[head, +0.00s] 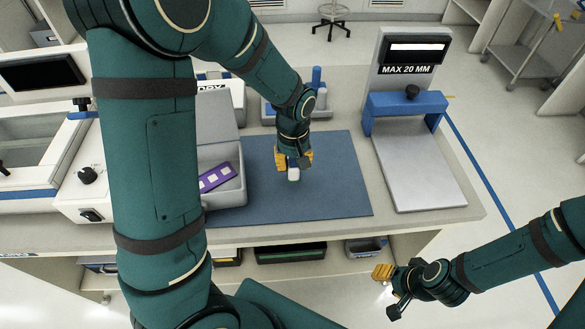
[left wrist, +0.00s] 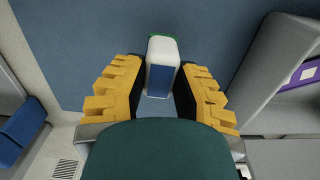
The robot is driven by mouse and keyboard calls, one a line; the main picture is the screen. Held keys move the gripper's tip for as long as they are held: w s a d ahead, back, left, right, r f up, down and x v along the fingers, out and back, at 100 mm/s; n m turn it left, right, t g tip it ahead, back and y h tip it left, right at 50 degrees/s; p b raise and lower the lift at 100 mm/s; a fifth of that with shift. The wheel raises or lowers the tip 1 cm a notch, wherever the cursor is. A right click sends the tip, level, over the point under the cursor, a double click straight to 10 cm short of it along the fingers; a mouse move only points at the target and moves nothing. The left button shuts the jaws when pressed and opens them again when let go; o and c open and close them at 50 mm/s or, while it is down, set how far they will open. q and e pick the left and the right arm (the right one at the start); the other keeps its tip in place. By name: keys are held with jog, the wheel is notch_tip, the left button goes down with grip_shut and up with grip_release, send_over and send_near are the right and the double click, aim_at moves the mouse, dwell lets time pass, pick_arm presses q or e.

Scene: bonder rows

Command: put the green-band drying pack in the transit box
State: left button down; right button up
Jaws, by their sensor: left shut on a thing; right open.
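My left gripper (head: 293,163) is shut on a small white pack (head: 293,174) over the blue mat. In the left wrist view the pack (left wrist: 161,52) sits between the yellow fingers (left wrist: 158,88). It has a green end and a blue face. I cannot tell whether it touches the mat. The grey box with its lid raised, which looks like the transit box (head: 234,196), stands left of the gripper; a purple item (head: 217,177) lies in it. My left arm hides part of the box. My right gripper (head: 389,288) is open and empty, off the bench's front.
The blue mat (head: 335,180) is mostly clear. A gauge stand marked MAX 20 MM (head: 420,170) stands on the right of the bench. A blue-handled fixture (head: 316,80) is behind the left gripper. Bins (head: 290,252) sit on the shelf below.

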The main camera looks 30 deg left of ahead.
pick_arm(q)
jog(key=shift+f, duration=1.25)
jog(key=shift+f+b, duration=0.1)
jog(key=shift+b, duration=0.2)
jog(key=c, duration=0.8)
grip_release()
